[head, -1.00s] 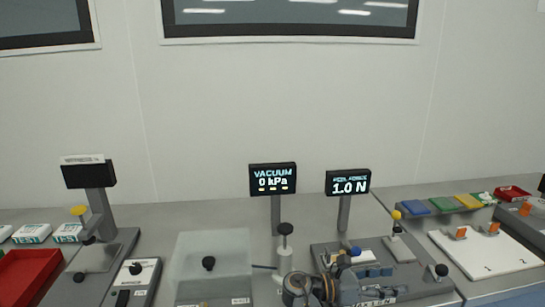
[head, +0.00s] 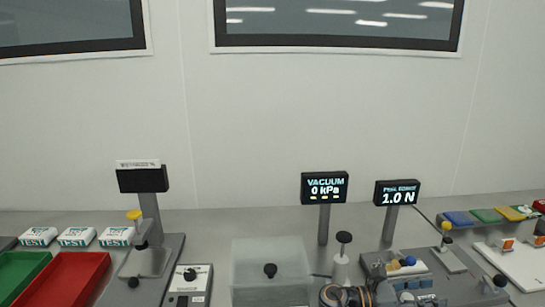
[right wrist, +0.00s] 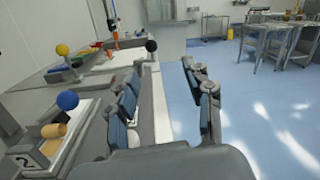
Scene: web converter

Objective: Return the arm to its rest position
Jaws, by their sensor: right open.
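My right gripper (head: 412,290) shows at the bottom edge of the head view, over the front of the grey peel-force station (head: 460,285). In the right wrist view its two blue-padded fingers (right wrist: 165,100) stand wide apart with nothing between them. Behind and between the fingers are the bench edge and blue floor. My left gripper is in neither view.
The vacuum display (head: 324,187) and force display (head: 397,193) stand on posts at the back. A clear chamber (head: 270,262) is left of my arm. A red tray (head: 75,280) and white TEST boxes (head: 77,237) are farther left. Open floor (right wrist: 235,110) lies beyond the bench.

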